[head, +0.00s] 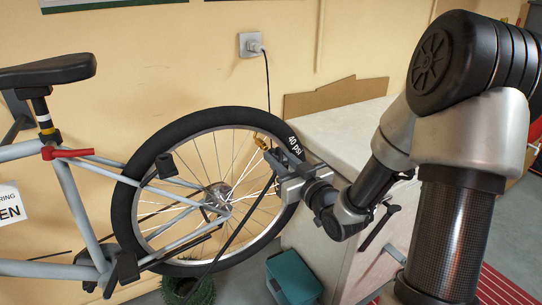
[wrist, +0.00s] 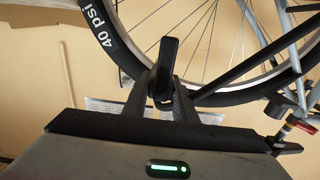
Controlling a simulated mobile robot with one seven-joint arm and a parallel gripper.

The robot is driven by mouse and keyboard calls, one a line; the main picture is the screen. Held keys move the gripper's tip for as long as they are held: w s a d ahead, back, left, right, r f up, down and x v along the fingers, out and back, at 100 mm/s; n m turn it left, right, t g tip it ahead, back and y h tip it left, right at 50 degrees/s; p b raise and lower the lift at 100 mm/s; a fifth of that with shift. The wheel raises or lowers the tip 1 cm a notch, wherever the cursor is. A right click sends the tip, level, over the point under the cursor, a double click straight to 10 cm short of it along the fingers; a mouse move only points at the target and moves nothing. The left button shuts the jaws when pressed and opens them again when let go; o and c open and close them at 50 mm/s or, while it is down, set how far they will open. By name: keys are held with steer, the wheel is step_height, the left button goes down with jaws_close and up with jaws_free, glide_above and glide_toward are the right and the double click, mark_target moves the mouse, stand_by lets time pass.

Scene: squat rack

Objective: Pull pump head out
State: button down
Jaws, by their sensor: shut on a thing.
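The bicycle wheel (head: 128,190) stands in front of the wall, its black tyre marked "40 psi". A brass-coloured piece (head: 260,140), perhaps the valve, shows at the upper right of the rim. My gripper (head: 277,166) is beside the wheel's right side, shut on the black pump head (wrist: 166,62). In the wrist view my gripper (wrist: 162,92) has its two fingers on either side of the pump head, close to the rim. I cannot tell whether the pump head still sits on the valve. A dark hose (head: 238,226) runs from near the gripper down to the lower left.
A pale cabinet (head: 345,128) stands right of the wheel, below my arm. A teal box (head: 292,278) is on the floor beside it. A black cord hangs from the wall socket (head: 251,44) behind the wheel. The bicycle's saddle (head: 45,72) and frame fill the left.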

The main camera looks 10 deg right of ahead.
mark_target(286, 165)
steer(key=shift+v, duration=1.55)
